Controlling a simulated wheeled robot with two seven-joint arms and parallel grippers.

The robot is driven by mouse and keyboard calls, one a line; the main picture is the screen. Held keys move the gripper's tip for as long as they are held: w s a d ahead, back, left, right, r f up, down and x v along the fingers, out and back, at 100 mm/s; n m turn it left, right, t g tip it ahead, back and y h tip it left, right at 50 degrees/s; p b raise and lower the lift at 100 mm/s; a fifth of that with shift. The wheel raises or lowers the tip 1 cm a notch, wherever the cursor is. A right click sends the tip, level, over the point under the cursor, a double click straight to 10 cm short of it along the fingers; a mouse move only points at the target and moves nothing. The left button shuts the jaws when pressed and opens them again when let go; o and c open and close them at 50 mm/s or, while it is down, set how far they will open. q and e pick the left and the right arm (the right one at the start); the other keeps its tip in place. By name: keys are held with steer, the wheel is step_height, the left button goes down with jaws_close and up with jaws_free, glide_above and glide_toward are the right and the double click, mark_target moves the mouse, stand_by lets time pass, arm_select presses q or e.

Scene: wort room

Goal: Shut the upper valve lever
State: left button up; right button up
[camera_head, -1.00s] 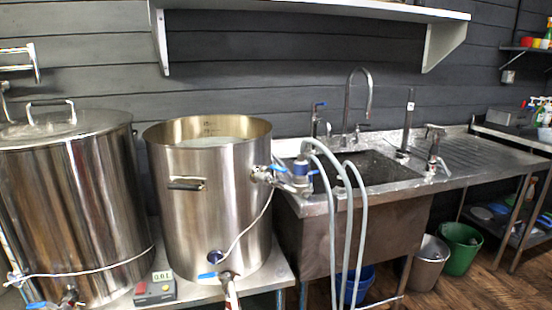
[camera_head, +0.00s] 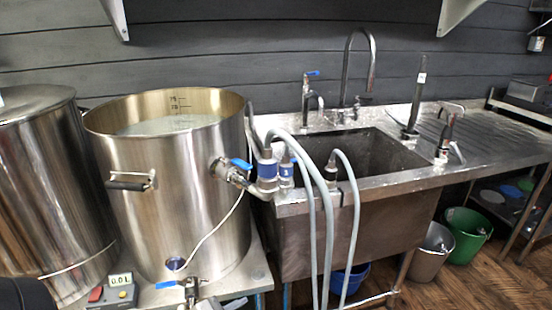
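The open steel kettle (camera_head: 165,190) stands left of the sink with pale liquid inside. Its upper valve (camera_head: 225,171) sticks out on the right side of its wall, with a blue lever (camera_head: 241,164) pointing right and slightly down. The upper valve leads towards a blue-and-white fitting (camera_head: 267,171) with a grey hose. A lower valve (camera_head: 190,291) with a blue lever (camera_head: 167,284) is near the kettle's base. Neither of my grippers is in view.
A lidded steel vessel (camera_head: 40,185) stands close on the left. A small controller (camera_head: 113,291) sits before the kettle. Grey hoses (camera_head: 322,235) hang over the front edge of the sink (camera_head: 375,185). Buckets (camera_head: 465,235) stand on the floor at right.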

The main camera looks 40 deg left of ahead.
arm_select(q)
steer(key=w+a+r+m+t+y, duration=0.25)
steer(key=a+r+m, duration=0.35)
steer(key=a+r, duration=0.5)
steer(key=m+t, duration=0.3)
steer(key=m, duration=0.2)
glide_toward(241, 167)
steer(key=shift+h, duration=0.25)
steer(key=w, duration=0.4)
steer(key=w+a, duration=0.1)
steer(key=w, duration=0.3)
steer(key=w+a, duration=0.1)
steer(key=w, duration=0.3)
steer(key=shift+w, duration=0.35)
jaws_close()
